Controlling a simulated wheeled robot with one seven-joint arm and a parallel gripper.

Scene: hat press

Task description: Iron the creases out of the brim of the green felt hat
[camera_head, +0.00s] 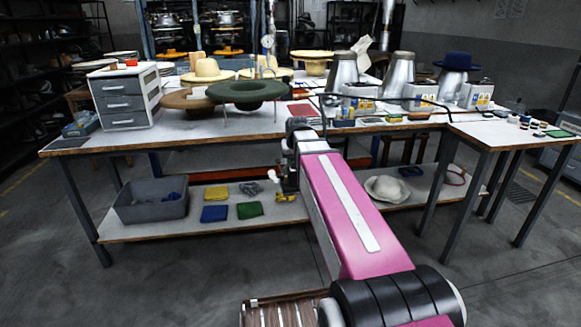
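The green felt hat (246,91) is on the worktable, left of the middle, with its wide brim spread flat and raised above the tabletop on thin legs. Its crown seems to hang below the brim; creases in the brim are too small to make out. My gripper (284,184) is at the end of my pink arm, in front of the table's front edge, below and to the right of the hat and apart from it. Its fingers are small and dark, so I cannot tell whether they are open. I cannot clearly pick out an iron.
The worktable (180,132) holds a grey drawer unit (124,102) at left, straw hats (207,70) behind, and metal hat blocks (396,75) and a blue hat (457,56) at right. The lower shelf carries a grey bin (150,206), folded cloths (214,213) and a pale hat (387,188).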

